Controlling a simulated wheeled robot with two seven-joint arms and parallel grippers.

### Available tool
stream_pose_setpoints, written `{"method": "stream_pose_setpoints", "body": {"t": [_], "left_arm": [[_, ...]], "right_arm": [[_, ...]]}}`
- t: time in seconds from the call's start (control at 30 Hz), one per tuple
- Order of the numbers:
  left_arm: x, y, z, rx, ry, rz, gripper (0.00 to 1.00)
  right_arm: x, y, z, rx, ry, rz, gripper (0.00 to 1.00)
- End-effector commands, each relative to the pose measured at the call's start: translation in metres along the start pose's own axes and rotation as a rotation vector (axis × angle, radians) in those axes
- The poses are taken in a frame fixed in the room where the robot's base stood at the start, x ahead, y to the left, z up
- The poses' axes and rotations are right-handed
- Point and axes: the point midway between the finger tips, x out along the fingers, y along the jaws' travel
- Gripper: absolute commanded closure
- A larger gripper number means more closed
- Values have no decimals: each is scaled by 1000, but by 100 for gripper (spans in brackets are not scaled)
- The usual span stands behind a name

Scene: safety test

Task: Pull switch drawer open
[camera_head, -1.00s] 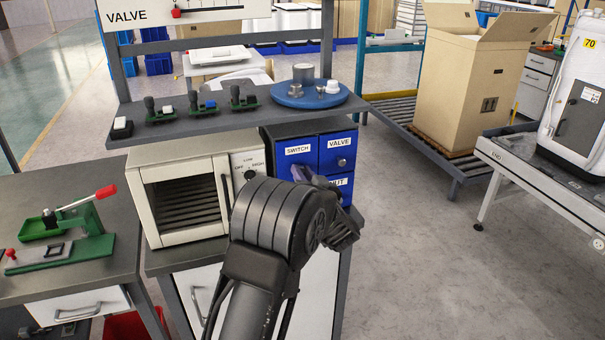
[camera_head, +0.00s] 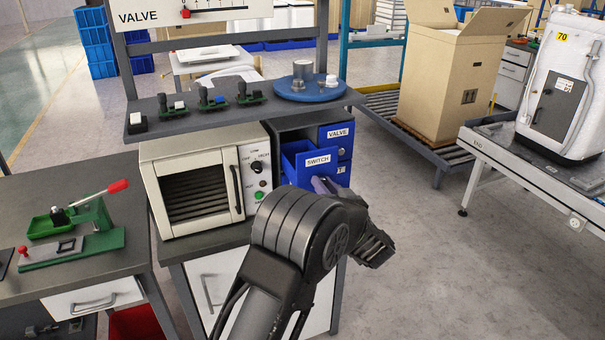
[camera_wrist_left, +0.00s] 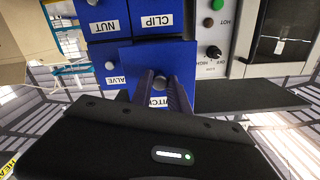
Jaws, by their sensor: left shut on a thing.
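The blue switch drawer (camera_head: 296,166) sticks out of the cabinet (camera_head: 284,134) in the head view, with its open top showing. Its front carries a SWITCH label. My left gripper (camera_head: 325,186) is at the drawer front, mostly hidden behind my own wrist. In the left wrist view, which is upside down, my left gripper (camera_wrist_left: 160,92) has its two purple fingers shut on the drawer's round knob (camera_wrist_left: 160,82). My right gripper is not in view.
The VALVE drawer (camera_head: 334,145) is shut beside the open one. A white oven (camera_head: 193,144) stands to the left. A shelf (camera_head: 230,112) with small switches and a blue turntable (camera_head: 311,92) is above. The floor (camera_head: 430,250) to the right is clear.

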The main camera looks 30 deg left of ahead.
Motion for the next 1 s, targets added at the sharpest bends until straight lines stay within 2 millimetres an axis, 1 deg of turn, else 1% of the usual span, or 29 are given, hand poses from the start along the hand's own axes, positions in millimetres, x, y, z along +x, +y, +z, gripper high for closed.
{"method": "stream_pose_setpoints", "body": {"t": [0.03,0.1,0.4,0.43,0.67,0.7,1.0], "left_arm": [[-8,-2,-1,1,-1,-3,100],[-14,-2,0,1,-1,-3,100],[-16,-2,1,0,0,-4,100],[-16,-2,1,0,0,-4,78],[-16,-3,1,1,0,-4,59],[-16,-3,1,1,-1,-4,57],[-18,-2,2,1,-1,-3,57]], "right_arm": [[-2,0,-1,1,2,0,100],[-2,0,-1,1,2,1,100],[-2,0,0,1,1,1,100],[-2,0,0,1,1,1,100],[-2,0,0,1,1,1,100],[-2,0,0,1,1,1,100],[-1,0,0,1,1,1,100]]}}
